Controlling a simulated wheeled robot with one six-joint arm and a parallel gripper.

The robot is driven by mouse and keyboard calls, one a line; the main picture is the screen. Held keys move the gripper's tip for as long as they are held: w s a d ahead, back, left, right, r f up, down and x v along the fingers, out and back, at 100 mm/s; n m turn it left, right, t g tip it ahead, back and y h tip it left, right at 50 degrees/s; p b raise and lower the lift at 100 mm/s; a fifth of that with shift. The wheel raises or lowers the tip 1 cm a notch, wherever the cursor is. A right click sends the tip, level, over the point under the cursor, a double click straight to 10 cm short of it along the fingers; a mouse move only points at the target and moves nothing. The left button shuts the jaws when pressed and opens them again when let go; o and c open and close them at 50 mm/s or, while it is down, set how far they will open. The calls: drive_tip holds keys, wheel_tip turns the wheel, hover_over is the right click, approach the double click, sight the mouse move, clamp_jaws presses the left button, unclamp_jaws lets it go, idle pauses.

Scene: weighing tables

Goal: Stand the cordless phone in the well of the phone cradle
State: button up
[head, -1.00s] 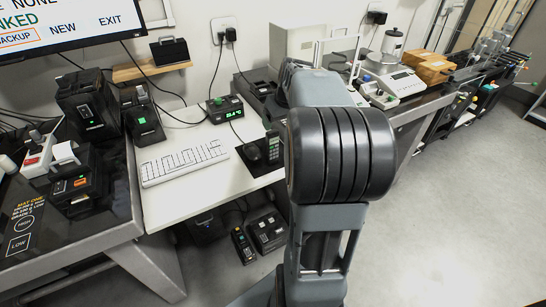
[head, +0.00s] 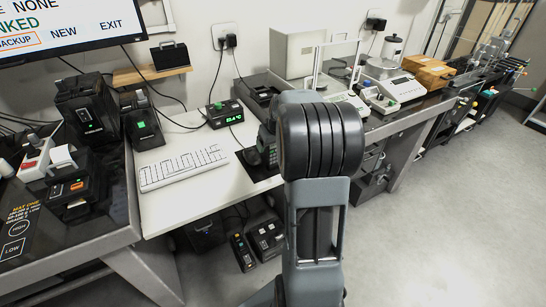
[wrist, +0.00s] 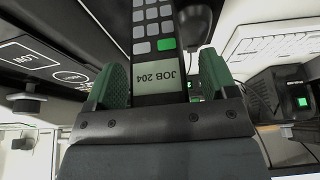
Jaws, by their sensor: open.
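The cordless phone (wrist: 153,40) is a dark handset with grey keys, one green key and a pale "JOB 204" label, upside down in the wrist view. My gripper (wrist: 163,72) is open, its two green-padded fingers on either side of the phone's label end. In the head view my arm covers most of the phone's place beside the mouse. A black upright device with a green screen (head: 145,128) stands left of the keyboard. I cannot tell which device is the phone cradle.
A white keyboard (head: 182,167) lies on the white desk (head: 180,208). A black box with a green readout (head: 224,113) stands behind it. Dark devices (head: 267,238) sit below the desk. A balance (head: 400,88) stands at the right. The floor at right is clear.

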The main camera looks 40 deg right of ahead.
clamp_jaws()
idle(0.8)
